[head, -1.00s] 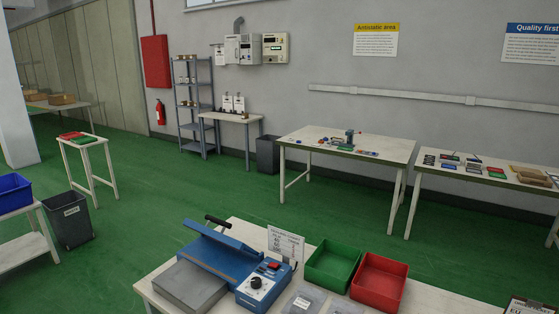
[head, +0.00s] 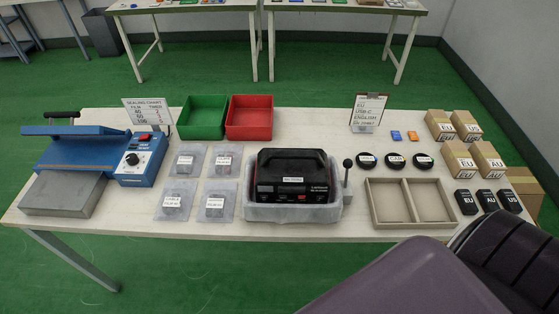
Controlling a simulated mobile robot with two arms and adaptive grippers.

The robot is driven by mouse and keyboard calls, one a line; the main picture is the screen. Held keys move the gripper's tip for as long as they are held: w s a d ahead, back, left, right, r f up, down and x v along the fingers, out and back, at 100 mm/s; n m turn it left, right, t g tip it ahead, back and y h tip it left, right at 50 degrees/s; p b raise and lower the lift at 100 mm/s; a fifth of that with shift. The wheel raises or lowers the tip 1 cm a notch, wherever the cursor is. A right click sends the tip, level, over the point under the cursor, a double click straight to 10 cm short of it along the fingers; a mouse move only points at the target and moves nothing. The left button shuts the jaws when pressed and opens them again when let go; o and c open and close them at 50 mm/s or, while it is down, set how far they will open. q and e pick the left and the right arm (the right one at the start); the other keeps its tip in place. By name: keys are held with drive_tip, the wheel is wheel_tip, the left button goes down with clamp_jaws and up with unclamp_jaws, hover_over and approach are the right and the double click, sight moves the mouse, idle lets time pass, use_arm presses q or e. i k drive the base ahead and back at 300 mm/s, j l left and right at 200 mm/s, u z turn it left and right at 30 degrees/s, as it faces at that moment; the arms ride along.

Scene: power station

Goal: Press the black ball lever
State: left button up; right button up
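The black ball lever (head: 347,168) stands upright on a small grey base just right of the grey fixture (head: 250,212). Its round black knob tops a thin stem. A black device (head: 293,178) with a handle and a white label sits in the fixture, left of the lever. A large dark purple-grey shape, probably part of my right arm, fills the lower right corner. Neither gripper's fingers show in the head view.
The blue sealing machine (head: 85,160) is at the table's left. Green (head: 203,117) and red (head: 249,117) bins stand at the back. A wooden divided tray (head: 410,203) and black round discs (head: 395,161) lie right of the lever. Several cardboard boxes (head: 453,126) stand at the far right.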

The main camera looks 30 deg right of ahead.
sight(348, 163)
drive_tip(key=z, duration=1.5)
